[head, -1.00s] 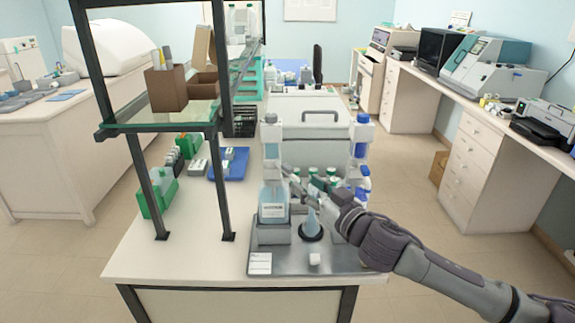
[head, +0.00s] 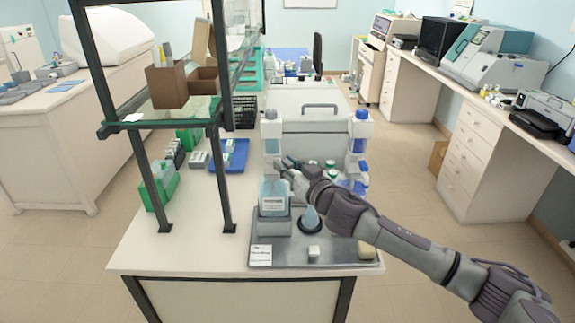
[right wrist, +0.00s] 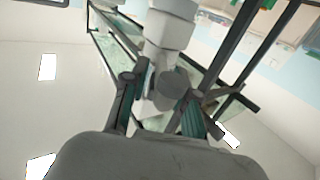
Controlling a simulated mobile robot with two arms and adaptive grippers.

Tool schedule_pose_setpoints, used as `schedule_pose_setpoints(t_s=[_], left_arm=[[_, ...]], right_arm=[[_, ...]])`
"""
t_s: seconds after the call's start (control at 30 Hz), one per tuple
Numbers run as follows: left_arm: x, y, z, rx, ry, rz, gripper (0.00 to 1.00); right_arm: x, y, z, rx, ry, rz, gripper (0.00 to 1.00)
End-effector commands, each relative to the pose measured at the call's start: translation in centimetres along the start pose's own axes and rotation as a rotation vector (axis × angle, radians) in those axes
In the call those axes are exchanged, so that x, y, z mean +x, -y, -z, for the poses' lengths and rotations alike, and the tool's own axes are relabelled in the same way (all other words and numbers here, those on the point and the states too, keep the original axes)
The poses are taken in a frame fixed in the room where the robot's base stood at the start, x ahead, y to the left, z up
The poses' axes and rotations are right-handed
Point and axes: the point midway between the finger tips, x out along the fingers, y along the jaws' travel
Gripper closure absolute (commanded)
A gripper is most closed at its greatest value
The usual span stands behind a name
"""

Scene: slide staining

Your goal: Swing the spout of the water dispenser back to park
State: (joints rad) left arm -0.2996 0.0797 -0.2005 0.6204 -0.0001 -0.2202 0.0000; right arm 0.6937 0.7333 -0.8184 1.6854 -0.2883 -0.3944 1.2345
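My right gripper (head: 284,169) is at the dispenser's upper right side, above the bottle's label. In the right wrist view, my right gripper's fingers (right wrist: 161,90) are apart, one on each side of a white and grey part of the dispenser (right wrist: 170,35). I cannot tell whether they touch it. The spout is not clearly distinguishable behind the gripper. My left gripper is out of view.
A black-framed glass shelf (head: 170,108) rises on the left.

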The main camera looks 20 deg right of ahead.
Motion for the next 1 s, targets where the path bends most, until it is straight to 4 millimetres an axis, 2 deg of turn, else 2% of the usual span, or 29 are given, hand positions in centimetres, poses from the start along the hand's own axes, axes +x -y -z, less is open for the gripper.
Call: schedule_pose_setpoints(t_s=[0.03,0.13,0.67,1.0], left_arm=[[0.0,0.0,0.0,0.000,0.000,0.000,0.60],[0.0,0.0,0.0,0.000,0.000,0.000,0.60],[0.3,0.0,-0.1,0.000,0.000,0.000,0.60],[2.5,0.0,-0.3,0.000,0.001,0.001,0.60]], right_arm=[[0.0,0.0,0.0,0.000,0.000,0.000,0.85],[0.0,0.0,0.0,0.000,0.000,0.000,1.00],[0.0,0.3,-0.2,0.003,0.001,-0.033,1.00],[0.2,1.9,-0.5,0.013,-0.001,-0.237,1.00]])
